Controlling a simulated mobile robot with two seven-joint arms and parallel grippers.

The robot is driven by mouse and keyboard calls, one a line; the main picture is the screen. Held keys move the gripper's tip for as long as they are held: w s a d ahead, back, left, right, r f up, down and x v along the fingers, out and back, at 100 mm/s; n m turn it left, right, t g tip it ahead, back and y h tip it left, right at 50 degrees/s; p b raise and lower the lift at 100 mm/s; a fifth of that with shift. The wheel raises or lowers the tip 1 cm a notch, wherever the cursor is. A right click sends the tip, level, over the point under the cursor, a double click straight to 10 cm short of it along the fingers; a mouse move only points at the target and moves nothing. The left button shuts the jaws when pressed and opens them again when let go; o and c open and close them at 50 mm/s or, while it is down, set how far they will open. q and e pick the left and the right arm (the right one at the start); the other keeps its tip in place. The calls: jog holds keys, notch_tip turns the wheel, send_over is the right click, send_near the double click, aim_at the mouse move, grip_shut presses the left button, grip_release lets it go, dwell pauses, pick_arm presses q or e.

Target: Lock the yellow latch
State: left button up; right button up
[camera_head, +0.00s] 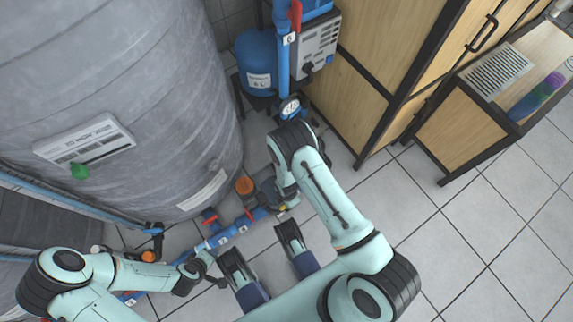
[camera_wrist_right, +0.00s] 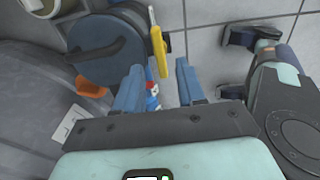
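The yellow latch (camera_wrist_right: 158,46) stands out as a narrow yellow bar beside a round blue housing (camera_wrist_right: 108,47) in the right wrist view. My right gripper (camera_wrist_right: 159,90) is open, with its two blue fingers apart and nothing between them that they grip. The latch lies just beyond the fingertips, roughly between them; I see no contact.
A large grey tank (camera_head: 110,100) fills the left. A blue pipe (camera_head: 235,230) with red handles runs along the floor beside it. A blue vessel (camera_head: 257,65) and a wooden cabinet (camera_head: 375,50) stand behind. The tiled floor (camera_head: 470,230) at right is clear.

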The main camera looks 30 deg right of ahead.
notch_tip(320, 180, down, 4)
jog(key=shift+f+b, duration=0.1)
jog(key=shift+b, duration=0.4)
pick_arm(q)
jog(key=shift+a+f, duration=0.25)
jog(key=shift+f, duration=0.3)
jog(key=shift+a+f, duration=0.25)
jog(key=shift+f, duration=0.3)
pick_arm(e)
jog(key=shift+f, duration=0.25)
grip_shut()
